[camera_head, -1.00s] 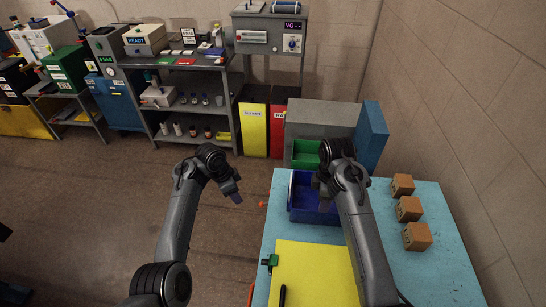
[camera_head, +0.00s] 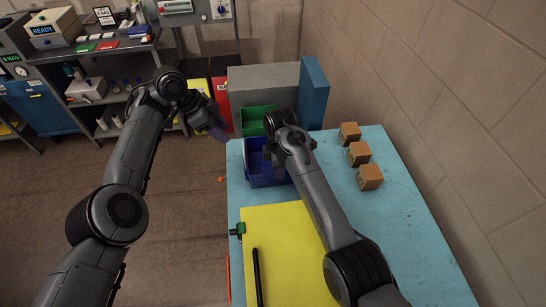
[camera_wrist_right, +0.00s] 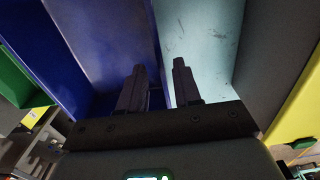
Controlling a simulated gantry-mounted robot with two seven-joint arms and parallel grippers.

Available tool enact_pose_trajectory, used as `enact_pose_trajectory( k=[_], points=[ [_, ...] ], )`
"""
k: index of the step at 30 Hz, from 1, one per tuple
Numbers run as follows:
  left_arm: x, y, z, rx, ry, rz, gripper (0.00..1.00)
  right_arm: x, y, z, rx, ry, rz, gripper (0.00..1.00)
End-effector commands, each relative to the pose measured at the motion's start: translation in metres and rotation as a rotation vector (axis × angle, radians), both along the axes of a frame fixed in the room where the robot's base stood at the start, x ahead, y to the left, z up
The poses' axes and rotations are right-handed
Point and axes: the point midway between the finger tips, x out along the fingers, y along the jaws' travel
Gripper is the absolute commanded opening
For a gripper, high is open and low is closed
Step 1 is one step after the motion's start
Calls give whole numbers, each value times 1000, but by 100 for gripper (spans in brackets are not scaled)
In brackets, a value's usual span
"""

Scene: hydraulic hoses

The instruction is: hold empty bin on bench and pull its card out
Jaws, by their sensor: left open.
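The blue bin (camera_head: 258,176) stands on the bench (camera_head: 385,215) at its back left; what I see of its inside looks empty, and my right arm covers part of it. No card can be made out on it. My right gripper (camera_wrist_right: 158,72) shows in the right wrist view with its fingers apart, one over the bin's blue inside (camera_wrist_right: 95,45) and one over the pale bench side, with the bin's wall between them. In the head view its fingers are hidden behind my arm. My left gripper (camera_head: 217,128) is open and empty, left of the bin, beyond the bench edge.
A grey cabinet with a green bin (camera_head: 259,117) and a blue panel (camera_head: 313,92) stands behind the blue bin. Several brown boxes (camera_head: 359,153) stand at the right. A green clamp (camera_head: 239,229) sits at the left edge.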

Motion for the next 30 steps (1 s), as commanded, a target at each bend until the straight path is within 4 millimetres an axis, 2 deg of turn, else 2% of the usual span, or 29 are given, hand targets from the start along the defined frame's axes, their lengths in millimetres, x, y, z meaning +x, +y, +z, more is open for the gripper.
enact_pose_trajectory(
  k=[3, 12, 19, 28, 30],
  points=[
    [0, 0, 0, 0, 0, 1, 43, -1, -1, -21, -1, 3, -2, 33],
    [0, 0, 0, 1, 0, 2, 43, 0, 0, -58, 0, 2, -1, 33],
    [0, 1, 0, 1, 0, 2, 43, 0, 0, -70, 0, 0, 0, 33],
    [0, 1, 0, 1, 0, 2, 43, 0, 0, -71, 0, 0, -1, 33],
    [0, 1, 0, 1, 0, 2, 43, 0, 0, -71, 0, 0, -1, 22]
  ],
)
